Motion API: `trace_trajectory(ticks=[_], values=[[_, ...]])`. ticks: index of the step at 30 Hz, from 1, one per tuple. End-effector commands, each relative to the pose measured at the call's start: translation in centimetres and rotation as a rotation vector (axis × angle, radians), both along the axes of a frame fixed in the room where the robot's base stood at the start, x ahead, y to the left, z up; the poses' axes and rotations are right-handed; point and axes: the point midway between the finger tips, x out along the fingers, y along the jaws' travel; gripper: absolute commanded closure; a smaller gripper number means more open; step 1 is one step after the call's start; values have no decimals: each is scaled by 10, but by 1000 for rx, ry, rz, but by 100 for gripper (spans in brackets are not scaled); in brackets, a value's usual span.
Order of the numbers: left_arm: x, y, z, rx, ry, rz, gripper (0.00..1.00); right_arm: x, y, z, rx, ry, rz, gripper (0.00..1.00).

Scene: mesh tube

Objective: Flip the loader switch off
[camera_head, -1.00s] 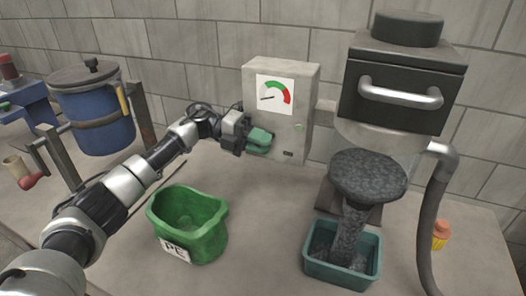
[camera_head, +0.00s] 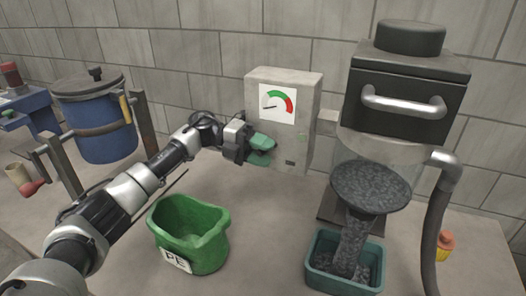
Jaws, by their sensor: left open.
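The loader's control box (camera_head: 310,98) is a pale grey cabinet at the back centre, with a round gauge (camera_head: 276,103) showing green and red bands. A small dark fitting (camera_head: 290,163) sits low on its front face; I cannot tell whether it is the switch. A small green spot (camera_head: 301,136) shows near the front's right edge. My left gripper (camera_head: 270,150) has green fingertips and is open, close in front of the box's lower front. It hides part of that face. I cannot tell whether it touches the box. My right gripper is not in view.
A dark loader (camera_head: 405,120) with a silver handle stands right of the box. Grey granules spill from its mouth into a teal bin (camera_head: 318,277). A green bucket (camera_head: 190,250) labelled PE stands front left. A blue drum (camera_head: 100,125) is at left, an orange-capped item (camera_head: 445,243) at right.

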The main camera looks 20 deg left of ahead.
Motion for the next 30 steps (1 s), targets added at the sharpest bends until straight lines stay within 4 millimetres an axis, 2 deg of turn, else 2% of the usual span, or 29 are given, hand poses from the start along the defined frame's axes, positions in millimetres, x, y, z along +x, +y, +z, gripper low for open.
trace_trajectory(ticks=[5, 12, 18, 23, 30], values=[[1, 20, 1, 1, -1, 4, 59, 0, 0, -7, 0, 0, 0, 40], [4, 69, 9, -1, -2, 6, 59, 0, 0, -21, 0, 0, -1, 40], [5, 97, 14, -1, -1, 3, 59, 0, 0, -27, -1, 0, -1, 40], [4, 106, 17, -1, 0, 1, 59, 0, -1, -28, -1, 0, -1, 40], [4, 106, 17, 0, 0, 1, 59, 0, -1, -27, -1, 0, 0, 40]])
